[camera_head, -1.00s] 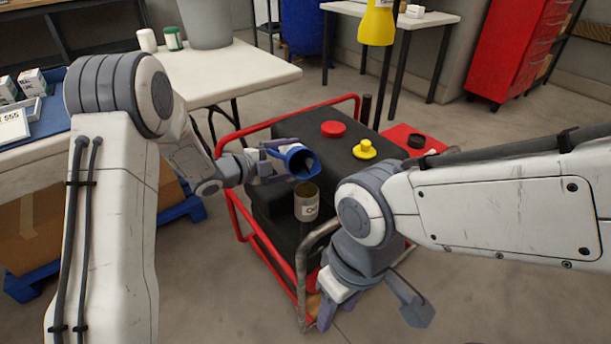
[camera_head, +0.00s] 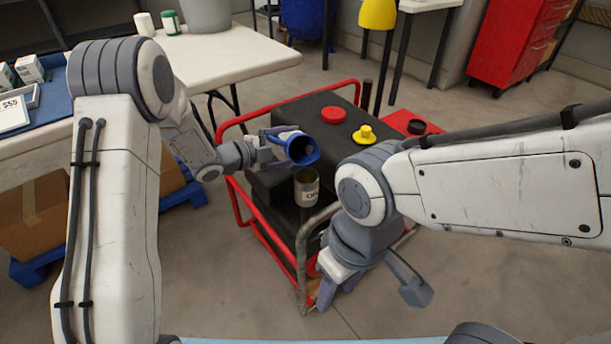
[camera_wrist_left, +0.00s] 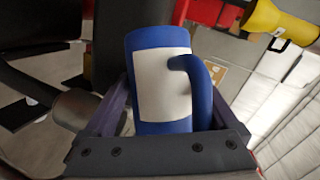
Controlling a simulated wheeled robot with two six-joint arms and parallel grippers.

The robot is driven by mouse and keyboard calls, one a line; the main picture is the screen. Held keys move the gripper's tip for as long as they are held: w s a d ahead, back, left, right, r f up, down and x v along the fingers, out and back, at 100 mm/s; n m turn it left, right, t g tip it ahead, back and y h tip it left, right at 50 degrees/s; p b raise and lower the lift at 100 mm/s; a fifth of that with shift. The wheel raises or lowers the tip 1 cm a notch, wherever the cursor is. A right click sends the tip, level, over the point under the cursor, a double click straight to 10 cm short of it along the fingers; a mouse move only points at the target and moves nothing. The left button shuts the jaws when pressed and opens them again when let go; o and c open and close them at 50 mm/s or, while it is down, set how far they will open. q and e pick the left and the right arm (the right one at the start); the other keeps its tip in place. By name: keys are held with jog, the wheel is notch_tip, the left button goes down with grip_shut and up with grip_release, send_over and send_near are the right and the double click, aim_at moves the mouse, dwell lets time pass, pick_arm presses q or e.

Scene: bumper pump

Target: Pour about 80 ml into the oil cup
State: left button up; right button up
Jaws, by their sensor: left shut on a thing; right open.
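The oil cup (camera_head: 307,188), a metal can with a white label reading partly "Oi", stands upright on the black pump housing. My left gripper (camera_head: 270,150) is shut on a blue jug (camera_head: 306,153) and holds it just above and slightly left of the cup. The jug is tilted, its dark mouth facing right and toward the camera. In the left wrist view the jug (camera_wrist_left: 160,85) shows a white label and a blue handle between the fingers. No stream of liquid is visible. My right gripper (camera_head: 375,285) is open and empty, low in front of the pump frame.
The pump has a red tube frame (camera_head: 235,200), a red cap (camera_head: 333,114) and a yellow cap (camera_head: 364,134) on its black top. A white table (camera_head: 235,60) stands behind left. A red cabinet (camera_head: 515,40) stands at the back right. Open floor lies to the right.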

pick_arm(q)
jog(key=shift+r+n+g+p, duration=0.25)
jog(key=shift+n+g+p, duration=0.2)
jog(key=shift+p, duration=1.15)
jog(key=shift+f+n+p, duration=0.1)
jog(key=shift+n+p, duration=0.15)
jog(key=shift+p, duration=0.25)
jog(key=shift+f, duration=0.1)
